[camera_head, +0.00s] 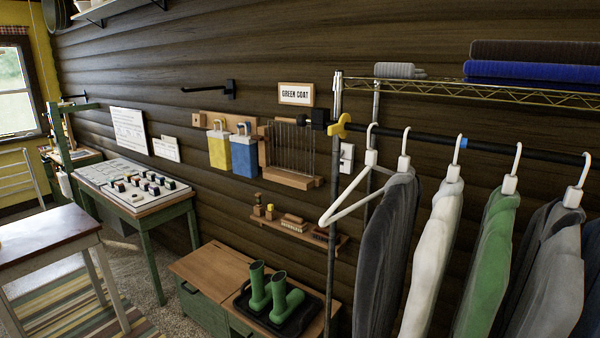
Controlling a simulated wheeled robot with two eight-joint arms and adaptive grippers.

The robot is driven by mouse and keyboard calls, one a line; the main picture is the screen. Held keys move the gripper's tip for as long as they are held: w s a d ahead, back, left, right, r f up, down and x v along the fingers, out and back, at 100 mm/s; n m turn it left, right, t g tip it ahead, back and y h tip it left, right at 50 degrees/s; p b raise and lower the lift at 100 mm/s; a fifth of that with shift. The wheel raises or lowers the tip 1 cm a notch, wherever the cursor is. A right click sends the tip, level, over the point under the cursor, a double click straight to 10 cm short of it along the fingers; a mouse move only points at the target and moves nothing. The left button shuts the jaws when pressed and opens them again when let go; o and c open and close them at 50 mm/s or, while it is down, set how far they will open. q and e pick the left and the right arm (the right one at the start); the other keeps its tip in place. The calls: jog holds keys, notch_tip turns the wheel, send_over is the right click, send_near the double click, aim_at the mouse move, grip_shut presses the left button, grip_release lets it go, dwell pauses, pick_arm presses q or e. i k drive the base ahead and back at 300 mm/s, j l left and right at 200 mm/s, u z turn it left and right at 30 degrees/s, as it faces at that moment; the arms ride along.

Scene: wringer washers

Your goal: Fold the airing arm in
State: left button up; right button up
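A thin black arm (203,90) on a black wall bracket (230,89) is at the upper middle of the head view. It looks like the airing arm, but I cannot be sure. It reaches left from the bracket, above the yellow and blue bags, and nothing hangs on it. I cannot tell its exact angle to the wall. Neither of my grippers is in view.
A rack with a black rail (480,145) and hanging coats fills the right, with a yellow knob (339,125) at its end. A green-legged table (130,185) and brown-topped table (45,235) stand left.

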aim_at(182, 89)
jog(key=i+j+u, duration=0.25)
jog(key=i+u, duration=0.15)
jog(key=i+j+u, duration=0.15)
jog(key=i+u, duration=0.7)
jog(key=i+j+z, duration=0.1)
jog(key=i, duration=0.65)
